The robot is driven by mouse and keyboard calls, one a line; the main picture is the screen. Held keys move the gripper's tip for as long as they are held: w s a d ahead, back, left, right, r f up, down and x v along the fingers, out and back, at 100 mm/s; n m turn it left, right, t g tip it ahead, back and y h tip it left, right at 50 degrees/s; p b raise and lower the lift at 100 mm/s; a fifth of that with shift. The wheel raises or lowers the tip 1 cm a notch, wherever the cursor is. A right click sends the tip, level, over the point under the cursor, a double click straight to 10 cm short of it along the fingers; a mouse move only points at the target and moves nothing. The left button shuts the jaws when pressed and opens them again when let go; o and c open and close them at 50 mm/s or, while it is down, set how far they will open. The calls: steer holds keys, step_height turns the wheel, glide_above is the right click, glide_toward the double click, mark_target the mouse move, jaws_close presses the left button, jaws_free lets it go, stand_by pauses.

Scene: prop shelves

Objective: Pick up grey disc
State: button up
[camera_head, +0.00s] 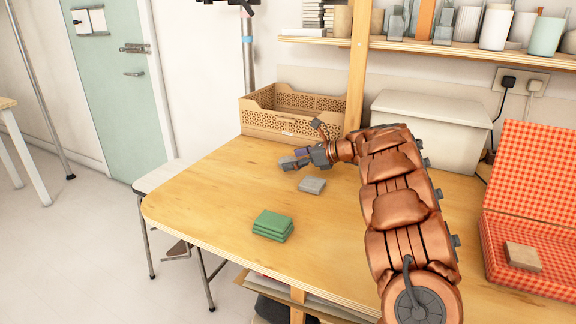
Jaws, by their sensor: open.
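A small flat grey piece (312,185) lies on the wooden table (215,190). It looks more like a rounded block than a clear disc, and I cannot tell its exact shape. My gripper (294,160) is open, just above and left of the grey piece in the picture, with its fingers pointing left. The gripper appears apart from the piece, and I see nothing held in it. The fingers are small and grey here, so their height over the table is hard to tell.
A green stack (272,225) lies nearer the front edge. A perforated tan crate (276,122) and a white lidded box (430,130) stand at the back. A red checkered open case (528,178) holding a tan block (522,256) is at right. The table's left part is clear.

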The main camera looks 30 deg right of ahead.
steer(key=shift+w+a+f, duration=0.15)
steer(key=shift+w+a, duration=0.05)
steer(key=shift+w, duration=0.05)
steer(key=shift+c, duration=0.2)
steer(key=c, duration=1.4)
